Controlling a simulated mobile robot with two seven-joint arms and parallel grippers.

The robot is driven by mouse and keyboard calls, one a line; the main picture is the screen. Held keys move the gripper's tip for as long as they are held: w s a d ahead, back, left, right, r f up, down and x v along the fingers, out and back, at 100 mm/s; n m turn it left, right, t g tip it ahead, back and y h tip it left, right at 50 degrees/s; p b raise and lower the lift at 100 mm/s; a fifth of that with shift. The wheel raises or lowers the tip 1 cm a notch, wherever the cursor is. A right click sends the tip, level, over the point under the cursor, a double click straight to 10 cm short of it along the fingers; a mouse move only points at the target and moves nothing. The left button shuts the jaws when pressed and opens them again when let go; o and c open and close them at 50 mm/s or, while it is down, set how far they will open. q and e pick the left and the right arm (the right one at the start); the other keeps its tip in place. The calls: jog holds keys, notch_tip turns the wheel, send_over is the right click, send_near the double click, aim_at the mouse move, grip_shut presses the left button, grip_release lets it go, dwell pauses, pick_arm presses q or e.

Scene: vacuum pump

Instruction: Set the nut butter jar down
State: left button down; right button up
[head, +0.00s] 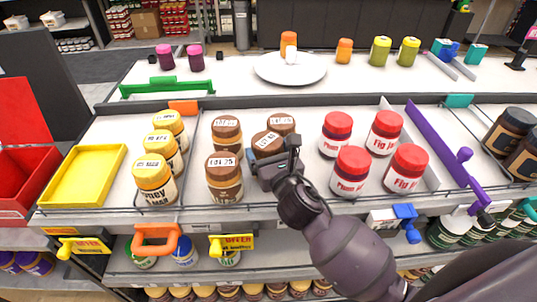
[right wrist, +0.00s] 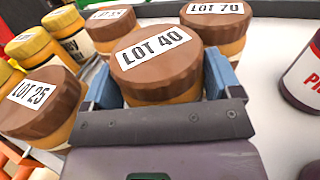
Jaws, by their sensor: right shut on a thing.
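A nut butter jar with a brown lid marked LOT 40 (head: 267,140) is in my right gripper (head: 279,168), among other brown-lidded jars on the shelf. In the right wrist view the LOT 40 jar (right wrist: 155,62) sits between the two blue-grey fingers, and its lid faces the camera. The LOT 25 jar (head: 225,180) stands to its front left, and it also shows in the right wrist view (right wrist: 42,105). The LOT 70 jar (head: 281,123) is behind. A further brown-lidded jar (head: 227,130) is back left. The held jar's base is hidden, so I cannot tell whether it touches the shelf. My left gripper is out of view.
Yellow-lidded honey jars (head: 154,180) stand to the left, beside an empty yellow tray (head: 85,177). Red-lidded jars (head: 351,172) stand close on the right, with a purple divider (head: 437,141) beyond. A white plate (head: 290,70) with small bottles is on the counter behind.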

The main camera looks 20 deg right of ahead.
jog(key=shift+f, duration=0.2)
jog(key=o, duration=1)
jog(key=shift+f, duration=0.1)
jog(key=shift+o, duration=0.2)
